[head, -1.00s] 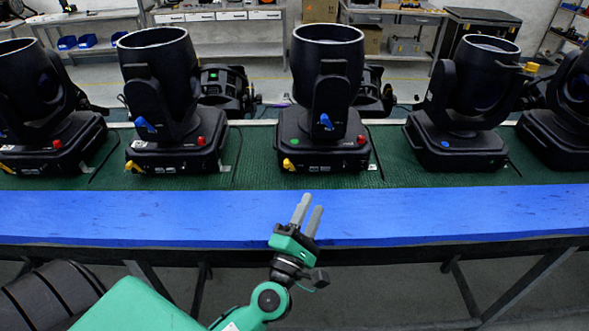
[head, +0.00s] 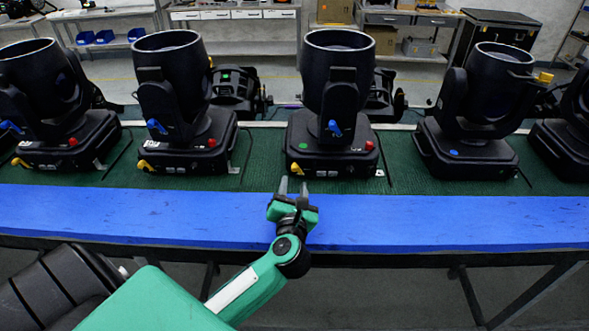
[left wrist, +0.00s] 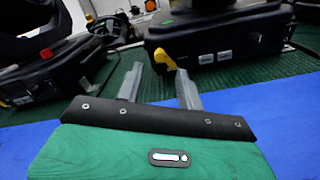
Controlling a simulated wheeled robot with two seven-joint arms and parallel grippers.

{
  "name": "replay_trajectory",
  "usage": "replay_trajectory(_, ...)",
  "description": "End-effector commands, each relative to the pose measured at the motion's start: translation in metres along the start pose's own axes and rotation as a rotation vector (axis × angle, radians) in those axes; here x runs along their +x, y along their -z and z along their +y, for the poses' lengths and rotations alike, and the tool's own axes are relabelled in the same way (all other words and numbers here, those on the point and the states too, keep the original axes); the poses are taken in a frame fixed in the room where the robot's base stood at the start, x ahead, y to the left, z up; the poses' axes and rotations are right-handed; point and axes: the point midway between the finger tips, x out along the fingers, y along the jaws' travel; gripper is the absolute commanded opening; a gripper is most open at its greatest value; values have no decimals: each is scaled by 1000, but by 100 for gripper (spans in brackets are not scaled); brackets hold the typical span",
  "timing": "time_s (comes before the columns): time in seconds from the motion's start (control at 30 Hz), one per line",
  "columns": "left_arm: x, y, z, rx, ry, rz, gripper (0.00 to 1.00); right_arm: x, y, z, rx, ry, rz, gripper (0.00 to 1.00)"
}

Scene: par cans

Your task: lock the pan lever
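The middle par can (head: 330,110) stands upright on its black base. A yellow lever (head: 296,169), which looks like the pan lever, sticks out at the base's front left corner; it also shows in the left wrist view (left wrist: 164,59). A blue lever (head: 334,128) is on the yoke. My left gripper (head: 293,187) is open and empty, just in front of the yellow lever. In the left wrist view its fingertips (left wrist: 158,72) are apart, with the lever beyond the gap, nearer the right finger. Contact cannot be told. My right gripper is out of view.
More par cans stand in a row at left (head: 178,105) and right (head: 480,105) on the green mat (head: 405,180). The blue strip (head: 450,220) along the bench's front edge is clear. Shelves and a black case (head: 497,45) stand behind.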

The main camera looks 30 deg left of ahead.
Motion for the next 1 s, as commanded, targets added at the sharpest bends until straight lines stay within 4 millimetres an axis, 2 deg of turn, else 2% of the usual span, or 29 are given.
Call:
replay_trajectory(0.1,24,-3,2,3,-2,-2,37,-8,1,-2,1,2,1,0)
replay_trajectory(0.3,50,-1,0,3,-1,-2,37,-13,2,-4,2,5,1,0)
replay_trajectory(0.7,57,0,0,0,0,0,37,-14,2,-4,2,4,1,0)
replay_trajectory(0.77,57,0,0,0,0,0,28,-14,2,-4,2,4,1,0)
replay_trajectory(0.9,57,0,0,0,0,0,0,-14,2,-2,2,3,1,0)
replay_trajectory(1.0,57,0,0,0,0,0,0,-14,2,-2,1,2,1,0)
